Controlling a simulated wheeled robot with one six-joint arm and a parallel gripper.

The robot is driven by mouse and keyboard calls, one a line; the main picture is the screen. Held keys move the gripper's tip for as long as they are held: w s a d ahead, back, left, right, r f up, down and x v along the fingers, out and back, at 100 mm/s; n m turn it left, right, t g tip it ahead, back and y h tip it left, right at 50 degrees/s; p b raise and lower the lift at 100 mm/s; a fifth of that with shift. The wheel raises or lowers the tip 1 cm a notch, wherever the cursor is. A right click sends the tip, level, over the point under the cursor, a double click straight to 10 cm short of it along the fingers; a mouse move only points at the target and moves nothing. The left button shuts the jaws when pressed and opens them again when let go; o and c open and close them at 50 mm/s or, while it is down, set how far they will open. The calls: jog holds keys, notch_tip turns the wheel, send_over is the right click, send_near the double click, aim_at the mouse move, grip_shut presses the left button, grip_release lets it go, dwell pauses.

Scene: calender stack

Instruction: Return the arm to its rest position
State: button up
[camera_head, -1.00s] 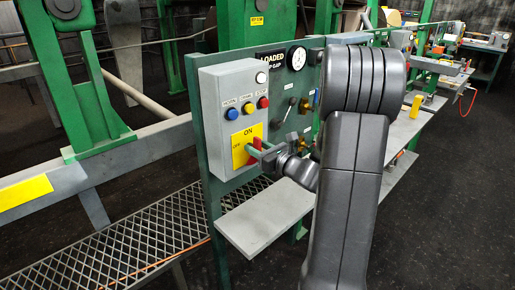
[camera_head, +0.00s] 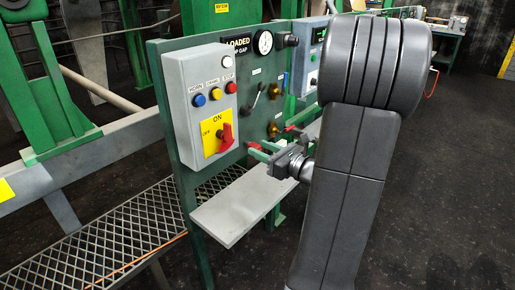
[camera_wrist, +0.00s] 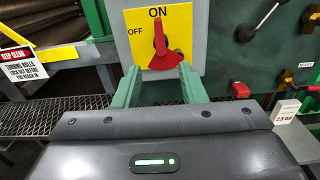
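My arm stands at the right in the head view, with my gripper (camera_head: 256,151) at its lower left end. The gripper's two green fingers are spread apart with nothing between them, also in the wrist view (camera_wrist: 160,82). A red rotary handle (camera_head: 226,138) sits on a yellow ON/OFF plate (camera_head: 209,147). In the wrist view the handle (camera_wrist: 160,40) lies beyond the fingertips, apart from them, its narrow end pointing up at ON.
The grey control box (camera_head: 190,122) has blue, yellow, red and white buttons. A grey shelf (camera_head: 235,210) juts out below my gripper. Dark floor (camera_head: 440,190) is open at the right.

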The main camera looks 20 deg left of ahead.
aim_at(231, 135)
jog(key=shift+a, duration=0.15)
jog(key=p+x, duration=0.2)
jog(key=x, duration=1.1)
jog(key=shift+w+a+r, duration=0.1)
jog(key=shift+w+a, duration=0.1)
jog(key=shift+a, duration=0.05)
jog(key=shift+d, duration=0.1)
